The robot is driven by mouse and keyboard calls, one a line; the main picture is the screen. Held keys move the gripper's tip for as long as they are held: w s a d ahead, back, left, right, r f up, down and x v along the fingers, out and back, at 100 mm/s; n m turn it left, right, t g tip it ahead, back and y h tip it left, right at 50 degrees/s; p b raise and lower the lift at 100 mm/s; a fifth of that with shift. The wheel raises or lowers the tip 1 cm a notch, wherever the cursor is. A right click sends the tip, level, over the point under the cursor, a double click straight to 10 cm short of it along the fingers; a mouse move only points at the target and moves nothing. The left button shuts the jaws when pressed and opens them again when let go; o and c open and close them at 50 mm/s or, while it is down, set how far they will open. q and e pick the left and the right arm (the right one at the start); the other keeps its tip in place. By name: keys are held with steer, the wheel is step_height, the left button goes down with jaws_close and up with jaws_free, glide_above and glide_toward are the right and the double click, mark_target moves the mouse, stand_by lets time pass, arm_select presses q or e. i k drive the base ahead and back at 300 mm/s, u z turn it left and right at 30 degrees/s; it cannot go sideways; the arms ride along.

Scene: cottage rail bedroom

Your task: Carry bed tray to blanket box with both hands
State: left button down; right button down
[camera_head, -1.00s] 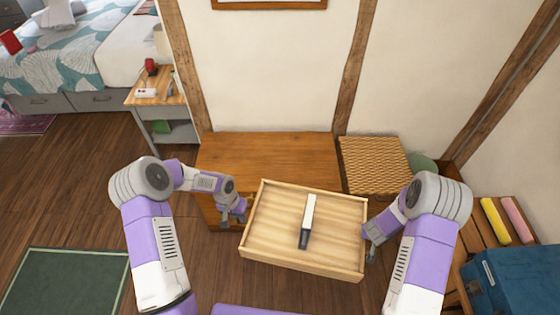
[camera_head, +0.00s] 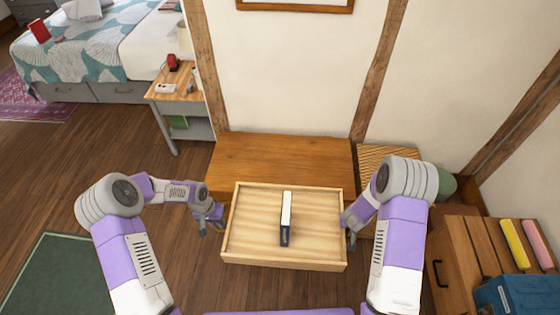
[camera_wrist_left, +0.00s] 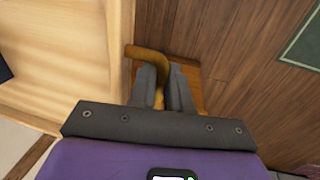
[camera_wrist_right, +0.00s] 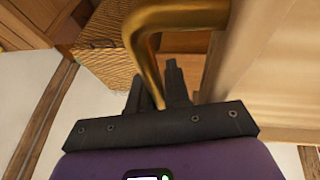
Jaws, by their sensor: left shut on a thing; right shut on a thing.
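The bed tray (camera_head: 250,220) is a pale wooden tray with low walls, held roughly level between my two arms in the head view. A dark and white book-like object (camera_head: 286,220) lies inside it. My left gripper (camera_head: 212,217) is shut on the tray's left handle, a brass bar (camera_wrist_left: 150,56) in the left wrist view. My right gripper (camera_head: 350,222) is at the tray's right side, shut on the right brass handle (camera_wrist_right: 146,45). The blanket box (camera_head: 280,155) appears to be the brown wooden chest against the wall, just behind the tray; its front is partly hidden.
A wicker-topped box (camera_head: 385,155) stands right of the chest. A wooden bench (camera_head: 470,245) with yellow and pink rolls and a blue box (camera_head: 505,295) is at right. A nightstand (camera_head: 175,92) and bed (camera_head: 95,45) are at back left. Floor at left is clear beside a green mat (camera_head: 60,275).

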mark_target(281, 163)
steer(key=i, duration=1.55)
